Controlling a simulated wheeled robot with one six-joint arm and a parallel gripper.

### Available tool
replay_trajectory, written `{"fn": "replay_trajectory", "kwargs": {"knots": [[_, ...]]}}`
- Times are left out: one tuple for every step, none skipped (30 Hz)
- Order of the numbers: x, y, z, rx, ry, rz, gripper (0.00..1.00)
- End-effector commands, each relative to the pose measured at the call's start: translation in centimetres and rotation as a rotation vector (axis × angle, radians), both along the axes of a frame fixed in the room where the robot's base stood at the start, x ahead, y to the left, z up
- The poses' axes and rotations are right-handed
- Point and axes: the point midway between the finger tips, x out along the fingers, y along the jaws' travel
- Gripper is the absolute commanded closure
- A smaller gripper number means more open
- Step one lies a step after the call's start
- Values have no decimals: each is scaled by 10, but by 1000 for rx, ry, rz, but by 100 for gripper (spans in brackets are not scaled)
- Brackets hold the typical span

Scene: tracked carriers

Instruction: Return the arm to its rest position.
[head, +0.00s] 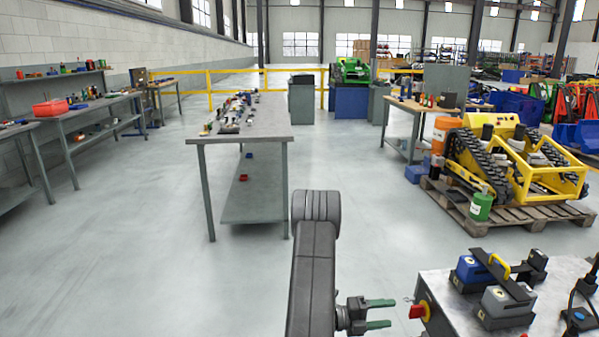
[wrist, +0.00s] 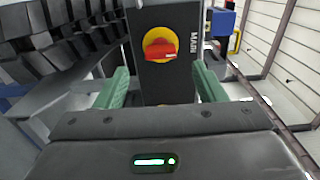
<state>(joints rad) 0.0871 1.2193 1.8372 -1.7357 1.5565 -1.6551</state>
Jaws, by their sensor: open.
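My arm (head: 313,265) reaches forward from the bottom of the head view and bends right at its end. My gripper (head: 389,313) is open and empty, its two green fingers pointing right toward a red rotary switch (head: 418,311) on the side of a grey-topped unit (head: 450,318). In the wrist view my gripper (wrist: 161,86) has its green fingers spread wide. The red switch knob (wrist: 160,48) on its yellow disc sits on a dark panel (wrist: 165,80) straight ahead, between and beyond the fingers. The fingers do not appear to touch the knob.
Blue and grey blocks (head: 505,308) with a black bar and yellow handle sit on the unit. A workbench (head: 265,122) with small parts stands ahead. A yellow tracked carrier (head: 520,165) rests on a pallet (head: 510,216) at right. Open floor (head: 130,260) lies left.

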Motion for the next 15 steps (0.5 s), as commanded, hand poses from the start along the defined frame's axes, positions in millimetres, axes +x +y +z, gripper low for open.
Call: {"fn": "replay_trajectory", "kwargs": {"knots": [[0, -9, 0, 0, -1, -5, 36], [0, -14, 0, 0, -1, -4, 36], [0, -20, 0, 0, -1, -5, 36], [1, -24, 0, 0, -1, -4, 36], [1, -29, 0, 0, -1, -5, 36], [2, -35, 0, 0, 0, -5, 36], [2, -40, 0, 0, 0, -4, 36], [2, -45, 0, 0, 0, -5, 36], [3, -51, 0, 0, -1, -4, 36], [3, -56, 0, 0, -1, -5, 36], [4, -61, 0, 0, -2, -4, 36], [4, -67, 0, 0, -2, -5, 36], [4, -72, 1, 0, -2, -5, 36], [5, -70, -2, 1, -26, 0, 36], [6, -69, -3, 4, -65, 1, 36]]}}
